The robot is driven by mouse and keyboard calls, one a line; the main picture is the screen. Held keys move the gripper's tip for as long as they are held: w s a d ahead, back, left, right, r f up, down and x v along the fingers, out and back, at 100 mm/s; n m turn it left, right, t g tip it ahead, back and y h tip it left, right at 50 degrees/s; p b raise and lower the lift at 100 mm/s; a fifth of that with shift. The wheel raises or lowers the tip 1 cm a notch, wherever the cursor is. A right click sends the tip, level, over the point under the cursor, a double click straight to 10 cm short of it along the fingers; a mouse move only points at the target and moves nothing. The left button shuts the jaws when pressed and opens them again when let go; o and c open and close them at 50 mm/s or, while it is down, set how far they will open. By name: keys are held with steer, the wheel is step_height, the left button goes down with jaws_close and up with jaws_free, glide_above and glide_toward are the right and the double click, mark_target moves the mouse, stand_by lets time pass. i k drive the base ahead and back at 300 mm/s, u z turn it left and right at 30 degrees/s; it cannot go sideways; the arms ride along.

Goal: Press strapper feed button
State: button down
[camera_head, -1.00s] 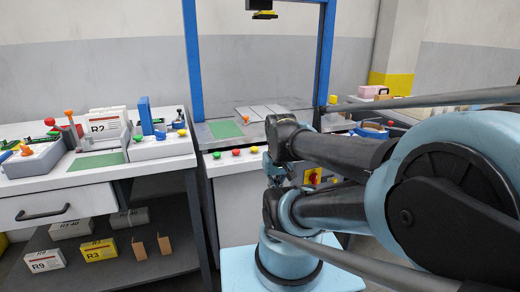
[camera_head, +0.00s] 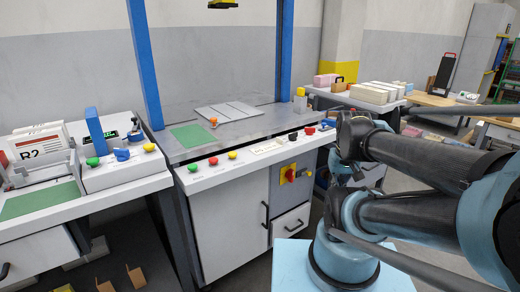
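The strapper stands in the middle left, a white cabinet (camera_head: 228,222) with a grey top and a blue upright frame (camera_head: 144,65). Its sloped front panel carries a green button (camera_head: 192,168), a red button (camera_head: 213,160) and a yellow button (camera_head: 232,155). Farther right on it are a black knob (camera_head: 292,136) and another red button (camera_head: 310,130). I cannot read which one is feed. My arm is folded at the right. My gripper (camera_head: 345,172) seems to be at the wrist end, mostly hidden behind my arm, right of the panel and apart from the buttons. Its fingers cannot be made out.
A white bench (camera_head: 95,205) on the left has its own buttons and an R2 box (camera_head: 38,146). A red-yellow switch (camera_head: 291,174) is on the cabinet side. A table at the back right holds pale stacks (camera_head: 374,92). Floor shows between the strapper and that table.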

mark_target(232, 154)
steer(key=z, duration=0.2)
steer(key=k, duration=0.9)
steer(key=u, duration=2)
